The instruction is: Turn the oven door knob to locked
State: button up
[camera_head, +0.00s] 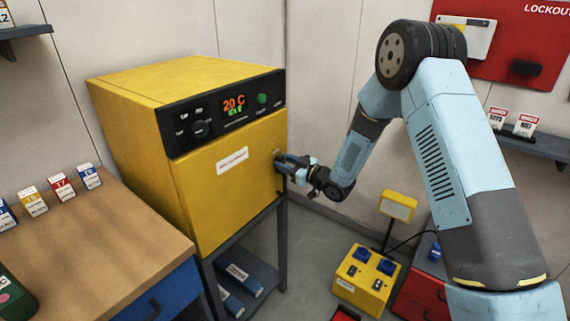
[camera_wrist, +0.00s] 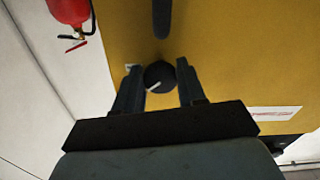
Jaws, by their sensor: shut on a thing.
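The yellow oven (camera_head: 200,150) stands on a dark stand, with its door (camera_head: 215,195) closed. My gripper (camera_head: 282,165) is at the right edge of the door. In the wrist view the door knob (camera_wrist: 158,76) is round and black with a white pointer line, which points to the lower left. My gripper (camera_wrist: 160,88) has one finger on each side of the knob and is shut on it. In the head view the gripper hides the knob. A small pale label (camera_wrist: 132,69) beside the knob is partly covered by the left finger, and its text cannot be read.
A dark bar (camera_wrist: 161,18) lies on the door in line with the knob. A red fire extinguisher (camera_wrist: 70,12) hangs on the wall. A wooden bench (camera_head: 100,240) with several small boxes stands left of the oven. A yellow power box (camera_head: 366,282) stands on the right.

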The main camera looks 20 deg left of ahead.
jog(key=n, duration=0.5)
jog(key=shift+n, duration=2.4)
jog(key=o, duration=1)
jog(key=shift+d, duration=0.1)
jog(key=v, duration=1.3)
jog(key=shift+d, duration=0.3)
